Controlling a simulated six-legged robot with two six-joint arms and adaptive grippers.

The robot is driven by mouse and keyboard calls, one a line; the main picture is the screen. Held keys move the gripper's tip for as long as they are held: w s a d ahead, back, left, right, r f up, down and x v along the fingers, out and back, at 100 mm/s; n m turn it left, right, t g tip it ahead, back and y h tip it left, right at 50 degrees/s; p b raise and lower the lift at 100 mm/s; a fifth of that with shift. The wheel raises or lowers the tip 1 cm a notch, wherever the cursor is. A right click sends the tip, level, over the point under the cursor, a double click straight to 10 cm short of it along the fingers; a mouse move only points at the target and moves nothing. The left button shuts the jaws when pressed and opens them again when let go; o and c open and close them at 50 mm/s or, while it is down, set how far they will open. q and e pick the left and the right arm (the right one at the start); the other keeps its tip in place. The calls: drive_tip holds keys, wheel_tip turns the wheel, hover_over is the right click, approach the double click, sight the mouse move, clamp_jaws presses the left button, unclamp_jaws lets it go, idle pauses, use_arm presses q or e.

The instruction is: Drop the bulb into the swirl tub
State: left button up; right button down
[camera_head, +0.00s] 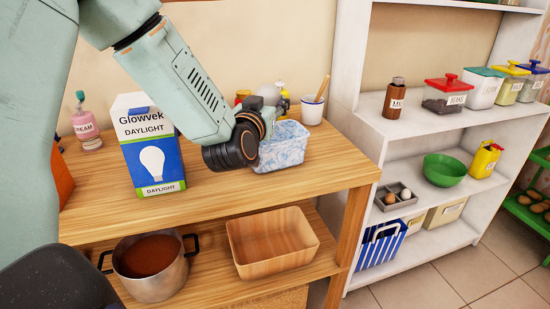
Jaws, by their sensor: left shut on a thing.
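The swirl tub (285,148), a rectangular tub with a blue and white swirl pattern, stands on the wooden table top. My left arm reaches in from the upper left, and its dark wrist is at the tub's left side. My left gripper (264,108) is at the tub's back left, largely hidden behind the wrist. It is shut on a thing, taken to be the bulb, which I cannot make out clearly. My right gripper is not in view.
A Glowvek bulb box (151,147) and a pink cream bottle (86,124) stand left of the arm. A white cup (312,110) stands behind the tub. Below are a pot (149,266) and a wooden bin (271,243). White shelves (384,130) rise at right.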

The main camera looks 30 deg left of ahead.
use_arm(q)
drive_tip(key=shift+d, duration=0.1)
drive_tip(key=o, duration=0.8)
drive_tip(key=shift+d+r, duration=0.1)
drive_tip(key=o, duration=0.5)
drive_tip(key=shift+v, duration=3.8)
